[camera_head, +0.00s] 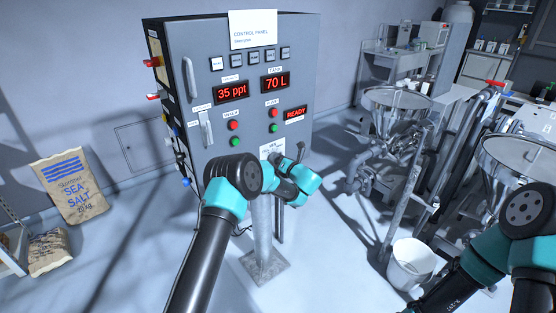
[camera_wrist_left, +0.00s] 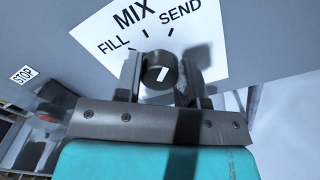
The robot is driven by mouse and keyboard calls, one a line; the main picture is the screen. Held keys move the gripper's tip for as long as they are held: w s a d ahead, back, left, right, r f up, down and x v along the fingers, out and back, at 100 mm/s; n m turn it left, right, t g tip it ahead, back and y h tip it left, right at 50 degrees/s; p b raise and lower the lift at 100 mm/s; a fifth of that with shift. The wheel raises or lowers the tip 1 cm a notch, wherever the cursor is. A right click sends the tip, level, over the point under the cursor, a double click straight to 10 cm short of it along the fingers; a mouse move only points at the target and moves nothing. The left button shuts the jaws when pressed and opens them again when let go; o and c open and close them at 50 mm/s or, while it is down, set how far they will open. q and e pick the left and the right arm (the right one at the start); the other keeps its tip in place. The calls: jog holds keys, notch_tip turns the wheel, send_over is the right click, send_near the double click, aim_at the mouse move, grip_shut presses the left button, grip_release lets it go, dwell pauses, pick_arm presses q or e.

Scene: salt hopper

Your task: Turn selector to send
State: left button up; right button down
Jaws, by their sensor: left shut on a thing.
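The selector is a dark round knob (camera_wrist_left: 158,70) with a white pointer mark, on a white dial label (camera_wrist_left: 215,50) reading FILL, MIX and SEND. The pointer mark slants up and to the right in the left wrist view, to the SEND side. My left gripper (camera_wrist_left: 160,84) is shut on the knob, one finger on each side. In the head view my left gripper (camera_head: 276,158) is at the lower right of the control panel (camera_head: 215,55), and my arm partly hides the dial. My right arm shows at lower right; its gripper is out of view.
The panel's displays read 35 ppt (camera_head: 231,92), 70 L (camera_head: 275,83) and READY (camera_head: 295,113). Red and green buttons sit close above my gripper. A STOP label (camera_wrist_left: 21,75) is left of the dial. Hoppers (camera_head: 397,102) and a white bucket (camera_head: 411,265) stand to the right.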

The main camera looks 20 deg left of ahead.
pick_arm(q)
jog(key=o, duration=0.9)
jog(key=shift+d, duration=0.1)
jog(key=v, duration=1.7)
jog(key=shift+s, duration=0.2)
